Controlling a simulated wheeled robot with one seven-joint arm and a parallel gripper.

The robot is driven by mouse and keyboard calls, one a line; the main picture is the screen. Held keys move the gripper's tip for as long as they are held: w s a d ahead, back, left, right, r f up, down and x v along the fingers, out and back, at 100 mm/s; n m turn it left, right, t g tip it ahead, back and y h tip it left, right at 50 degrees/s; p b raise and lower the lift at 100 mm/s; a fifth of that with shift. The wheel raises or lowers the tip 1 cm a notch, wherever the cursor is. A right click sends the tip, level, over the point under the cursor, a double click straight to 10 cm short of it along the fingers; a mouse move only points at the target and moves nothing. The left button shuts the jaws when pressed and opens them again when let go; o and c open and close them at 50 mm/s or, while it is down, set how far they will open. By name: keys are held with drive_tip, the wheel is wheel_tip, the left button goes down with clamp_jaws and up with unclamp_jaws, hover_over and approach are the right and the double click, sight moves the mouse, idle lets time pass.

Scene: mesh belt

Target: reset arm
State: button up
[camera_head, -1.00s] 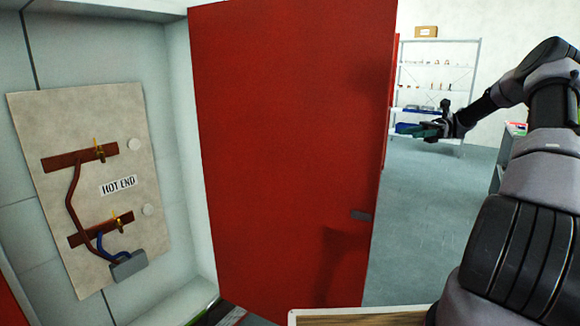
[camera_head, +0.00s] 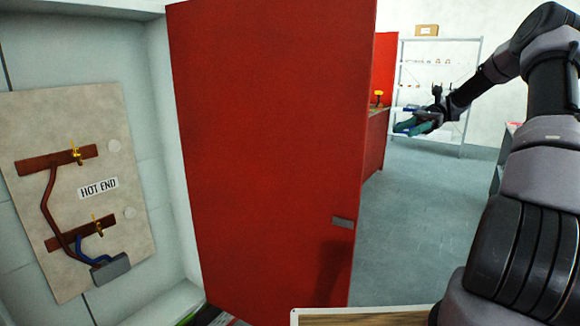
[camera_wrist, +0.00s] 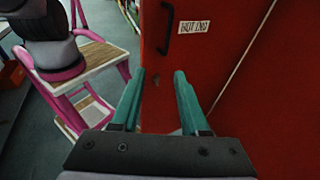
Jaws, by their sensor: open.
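My gripper (camera_head: 420,122) is at the upper right of the head view, at the end of my raised arm, to the right of the red door. In the wrist view my gripper (camera_wrist: 159,85) has its two green fingers spread apart with nothing between them. The red door (camera_head: 265,150) stands open in the middle of the head view. Its other face (camera_wrist: 205,45) fills much of the wrist view, with a black handle (camera_wrist: 167,28) and a "HOT END" label (camera_wrist: 194,26). I cannot tell whether the fingers touch it.
Left of the door, a panel (camera_head: 125,235) marked "HOT END" carries brown bars, yellow fittings and cables. A metal shelf (camera_head: 470,42) stands at the back right. A red cabinet (camera_head: 372,145) shows behind the door. The grey floor (camera_head: 405,215) between is clear.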

drive_tip(key=s+a+r+n+t+h, duration=0.45)
drive_tip(key=s+a+h, duration=0.45)
drive_tip(key=s, duration=0.3)
drive_tip(key=s+r+n+t+h, duration=0.2)
drive_tip(key=s+r+t, duration=0.3)
drive_tip(key=s+t, duration=0.6)
drive_tip(key=shift+s+d, duration=0.4)
drive_tip(key=shift+s, duration=0.2)
